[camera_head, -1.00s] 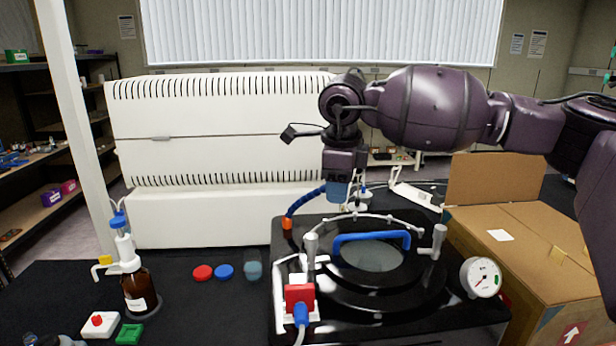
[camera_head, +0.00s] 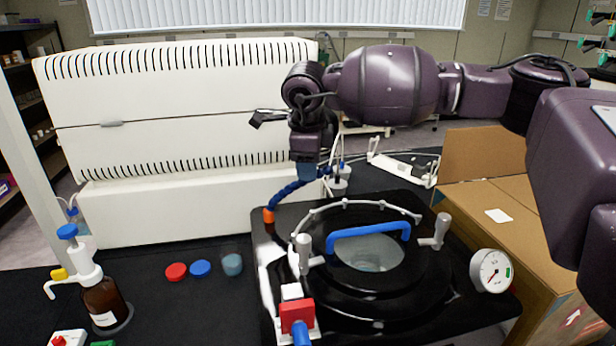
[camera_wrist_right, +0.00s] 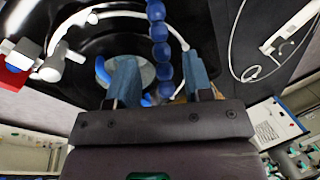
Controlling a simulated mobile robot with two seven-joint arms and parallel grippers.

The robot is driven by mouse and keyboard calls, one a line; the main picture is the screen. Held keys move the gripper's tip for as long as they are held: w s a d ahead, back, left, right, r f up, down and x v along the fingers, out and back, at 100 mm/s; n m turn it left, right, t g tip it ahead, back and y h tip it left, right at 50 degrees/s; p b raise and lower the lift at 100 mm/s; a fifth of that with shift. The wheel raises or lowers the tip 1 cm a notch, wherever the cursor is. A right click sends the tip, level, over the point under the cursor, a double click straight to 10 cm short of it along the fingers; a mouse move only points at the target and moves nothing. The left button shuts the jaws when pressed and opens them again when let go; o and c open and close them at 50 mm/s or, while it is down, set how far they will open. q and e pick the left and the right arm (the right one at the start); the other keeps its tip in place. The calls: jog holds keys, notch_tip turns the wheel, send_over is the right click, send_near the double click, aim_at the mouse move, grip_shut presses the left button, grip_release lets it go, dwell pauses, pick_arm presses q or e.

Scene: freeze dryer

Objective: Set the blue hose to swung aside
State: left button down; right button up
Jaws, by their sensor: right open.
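The blue hose (camera_head: 287,192) is a beaded, jointed hose. It rises from an orange base (camera_head: 269,215) at the back left of the black dryer top and leans right, passing behind my right gripper. My right gripper (camera_head: 306,172) points down with its blue fingers at the hose's upper part. In the right wrist view the fingers (camera_wrist_right: 160,80) are apart, and the hose (camera_wrist_right: 161,35) runs down the picture between them. Contact with either finger cannot be told. The hose's far end is partly hidden. My left gripper is not in view.
A round chamber lid with a blue handle (camera_head: 370,232) and grey knobs lies in front of the hose. A red switch (camera_head: 297,316) and a gauge (camera_head: 491,271) flank it. A white housing (camera_head: 190,130) stands behind. A cardboard box (camera_head: 540,225) is at right.

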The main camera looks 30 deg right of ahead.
jog(key=shift+p+x, duration=0.3)
jog(key=shift+x, duration=2.25)
grip_shut()
